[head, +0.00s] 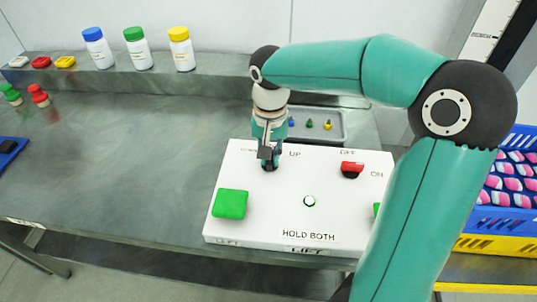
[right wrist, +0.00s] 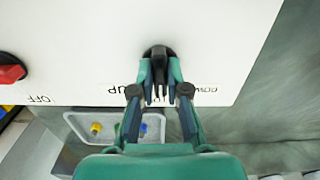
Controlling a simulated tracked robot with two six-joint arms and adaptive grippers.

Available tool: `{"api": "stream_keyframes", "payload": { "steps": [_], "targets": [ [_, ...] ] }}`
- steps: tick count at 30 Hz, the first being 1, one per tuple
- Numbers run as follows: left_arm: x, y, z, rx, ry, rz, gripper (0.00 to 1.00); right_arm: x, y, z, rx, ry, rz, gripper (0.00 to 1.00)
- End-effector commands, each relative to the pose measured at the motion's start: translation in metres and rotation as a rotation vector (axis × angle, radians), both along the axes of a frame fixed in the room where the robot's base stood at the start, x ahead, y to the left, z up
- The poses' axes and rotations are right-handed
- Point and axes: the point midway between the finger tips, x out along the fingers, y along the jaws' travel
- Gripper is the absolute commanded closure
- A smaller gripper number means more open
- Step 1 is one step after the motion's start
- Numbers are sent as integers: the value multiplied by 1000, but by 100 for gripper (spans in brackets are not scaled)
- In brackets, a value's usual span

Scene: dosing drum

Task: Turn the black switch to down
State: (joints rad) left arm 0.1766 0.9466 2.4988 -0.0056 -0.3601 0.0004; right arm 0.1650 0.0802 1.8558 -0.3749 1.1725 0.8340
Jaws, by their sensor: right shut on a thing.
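The black switch (head: 269,166) sits at the far left part of a white control panel (head: 265,205), with UP printed to its right. In the right wrist view the black switch (right wrist: 158,52) shows between the fingers, with the UP and DOWN labels upside down on either side. My right gripper (head: 267,154) comes down on it from above, and its fingers close on it from both sides in the right wrist view (right wrist: 160,88). My left gripper is not in view.
The panel also bears a red switch (head: 352,170), a green button (head: 230,204) and a small green light (head: 309,201). A grey tray (head: 340,125) lies behind the panel. Capped bottles (head: 138,48) stand on the back ledge. The table's left part is largely clear.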

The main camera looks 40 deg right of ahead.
Motion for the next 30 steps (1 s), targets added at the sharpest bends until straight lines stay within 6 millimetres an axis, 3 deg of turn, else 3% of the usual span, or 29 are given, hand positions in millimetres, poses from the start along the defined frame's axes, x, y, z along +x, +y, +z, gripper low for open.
{"api": "stream_keyframes", "payload": {
  "steps": [30],
  "targets": [
    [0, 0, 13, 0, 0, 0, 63, 1, 0, 1, -1, -1, 699, 100]
  ]
}}
